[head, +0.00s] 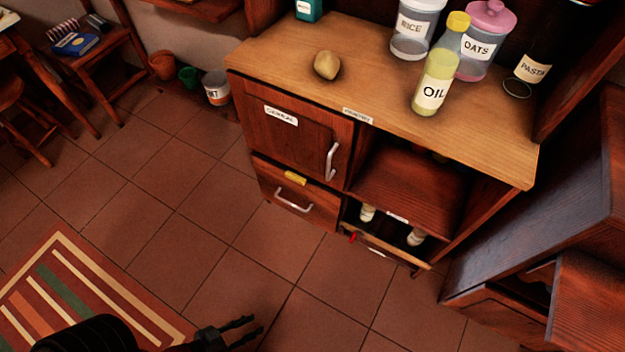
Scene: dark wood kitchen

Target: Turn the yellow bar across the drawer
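The yellow bar (295,178) is a small block on the cabinet front, at the seam between the cereal door (290,136) and the drawer (285,205) below it. It lies roughly along the drawer's top edge. The drawer looks shut and has a pale curved handle (293,203). My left gripper (258,325) is low in the head view, over the floor tiles, well apart from the cabinet. Its two dark fingers are spread with nothing between them. My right gripper is not in view.
The counter (360,105) holds a potato-like lump (326,65), an oil bottle (434,85) and several jars. A lower right drawer (385,246) stands open, with bottles inside and a red piece (352,238). A striped rug (70,300) lies left. Floor before the cabinet is clear.

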